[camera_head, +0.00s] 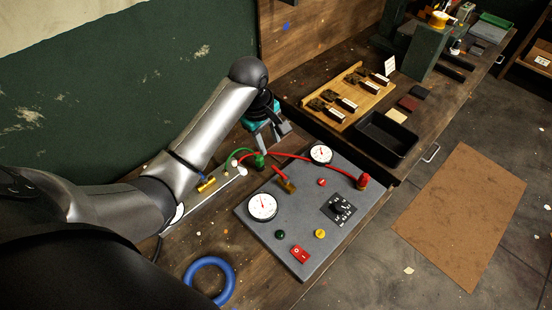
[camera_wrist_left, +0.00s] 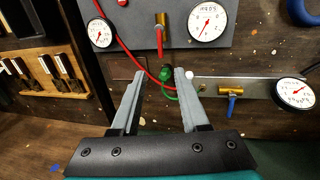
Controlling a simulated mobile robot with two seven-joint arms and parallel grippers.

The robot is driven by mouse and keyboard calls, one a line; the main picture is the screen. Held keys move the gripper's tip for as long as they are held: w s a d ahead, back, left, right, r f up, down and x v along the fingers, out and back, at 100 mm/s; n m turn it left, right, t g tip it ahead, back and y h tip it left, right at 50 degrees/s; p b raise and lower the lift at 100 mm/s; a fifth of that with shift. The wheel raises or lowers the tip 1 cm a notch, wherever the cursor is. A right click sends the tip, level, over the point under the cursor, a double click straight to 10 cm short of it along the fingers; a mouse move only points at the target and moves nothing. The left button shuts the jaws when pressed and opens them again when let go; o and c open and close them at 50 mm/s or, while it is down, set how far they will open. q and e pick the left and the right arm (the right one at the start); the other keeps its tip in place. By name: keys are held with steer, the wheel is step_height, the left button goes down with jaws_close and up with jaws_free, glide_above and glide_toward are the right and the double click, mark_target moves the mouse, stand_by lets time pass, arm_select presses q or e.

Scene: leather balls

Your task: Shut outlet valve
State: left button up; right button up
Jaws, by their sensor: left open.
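A brass valve with a red lever (camera_head: 287,184) stands on the grey panel; it shows in the left wrist view (camera_wrist_left: 160,40), its lever roughly in line with the brass body. A second brass valve (camera_head: 207,184) sits on the metal strip; in the left wrist view this valve (camera_wrist_left: 231,92) has a blue lever set across its body. I see no label telling which is the outlet. My left gripper (camera_head: 272,138) is open and empty above the panel's back edge. Its fingers (camera_wrist_left: 160,74) frame a green fitting (camera_wrist_left: 166,73) below them, apart from both valves. My right gripper is not seen.
A blue ring (camera_head: 211,279) lies in front; a black tray (camera_head: 386,138) stands right.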

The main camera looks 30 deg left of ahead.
mark_target(277, 170)
arm_select(q)
steer(key=f, duration=0.4)
steer(key=w+f+b, duration=0.1)
steer(key=f, duration=0.4)
steer(key=w+f+b, duration=0.1)
steer(key=f, duration=0.3)
steer(key=shift+w+d+f, duration=0.25)
steer(key=shift+d, duration=0.15)
steer(key=shift+c, duration=0.2)
jaws_close()
